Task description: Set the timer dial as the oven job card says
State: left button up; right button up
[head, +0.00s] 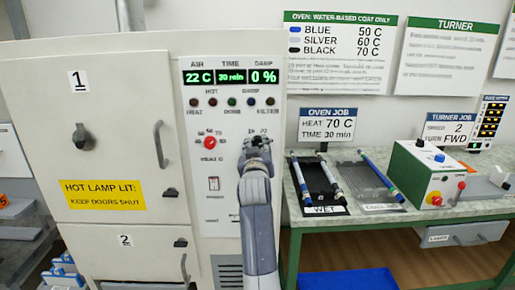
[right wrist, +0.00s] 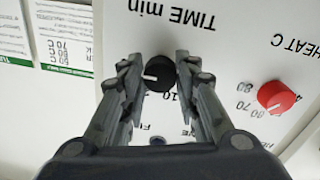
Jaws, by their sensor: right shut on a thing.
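The oven job card (head: 326,125) on the wall reads HEAT 70 C and TIME 30 min. The oven display (head: 231,77) shows AIR 22 C, TIME 30 min and DAMP 0 %. The timer dial (right wrist: 159,73) is a black knob with a white pointer mark, under the upside-down words TIME min in the right wrist view. My right gripper (head: 257,143) is at the oven panel and hides the dial in the head view. In the right wrist view its fingers (right wrist: 159,76) are shut on the dial from both sides. My left gripper is not in view.
The red heat dial (head: 210,142) is close beside my right gripper and shows in the right wrist view (right wrist: 276,97). The oven doors (head: 115,130) are shut. A green-edged bench (head: 420,214) with rods, trays and a control box (head: 421,172) stands at the right.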

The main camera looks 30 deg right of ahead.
jog(key=shift+f, duration=0.15)
jog(key=o, duration=1.1)
jog(key=shift+c, duration=0.2)
notch_tip(320, 180, up, 10)
jog(key=shift+r, duration=0.1)
